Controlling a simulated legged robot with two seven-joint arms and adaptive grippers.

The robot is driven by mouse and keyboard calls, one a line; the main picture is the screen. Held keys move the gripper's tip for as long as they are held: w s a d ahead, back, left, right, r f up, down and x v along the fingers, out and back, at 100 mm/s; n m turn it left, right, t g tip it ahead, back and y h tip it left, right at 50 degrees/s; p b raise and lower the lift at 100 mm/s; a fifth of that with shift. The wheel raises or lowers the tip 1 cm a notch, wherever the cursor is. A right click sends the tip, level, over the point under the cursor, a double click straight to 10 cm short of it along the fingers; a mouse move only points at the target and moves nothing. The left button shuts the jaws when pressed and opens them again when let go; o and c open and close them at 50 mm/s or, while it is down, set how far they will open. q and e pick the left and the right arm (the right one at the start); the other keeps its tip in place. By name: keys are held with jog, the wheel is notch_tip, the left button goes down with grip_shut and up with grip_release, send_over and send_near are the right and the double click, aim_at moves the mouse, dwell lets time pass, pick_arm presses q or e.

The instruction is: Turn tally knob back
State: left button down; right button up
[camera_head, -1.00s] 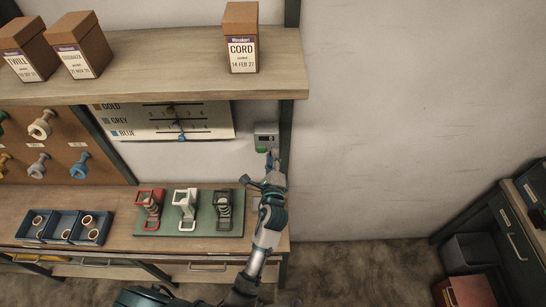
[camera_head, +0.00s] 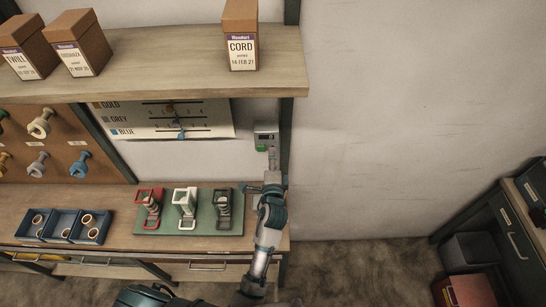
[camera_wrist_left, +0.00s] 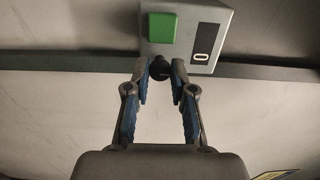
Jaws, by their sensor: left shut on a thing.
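The tally counter (camera_head: 264,131), a small grey box, is fixed to the wall under the shelf. In the left wrist view the box (camera_wrist_left: 222,18) has a green square label and a small window that seems to read 0. Its dark round tally knob (camera_wrist_left: 159,69) sticks out at the lower edge. My left gripper (camera_wrist_left: 160,72) is shut on the knob, one blue-padded finger on each side. In the head view my left gripper (camera_head: 272,150) reaches up to the underside of the box, and its fingers hide the knob. My right gripper is out of view.
A green board (camera_head: 205,227) with red, white and black winders lies on the bench left of my arm. A blue tray (camera_head: 63,239) of rings is further left. The shelf (camera_head: 170,66) with a CORD box (camera_head: 240,30) overhangs. The wall to the right is bare.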

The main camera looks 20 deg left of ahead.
pick_arm(q)
jog(key=shift+f, duration=0.25)
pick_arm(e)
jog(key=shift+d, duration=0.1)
pick_arm(q)
jog(key=c, duration=1)
grip_release()
jog(key=shift+r, duration=0.1)
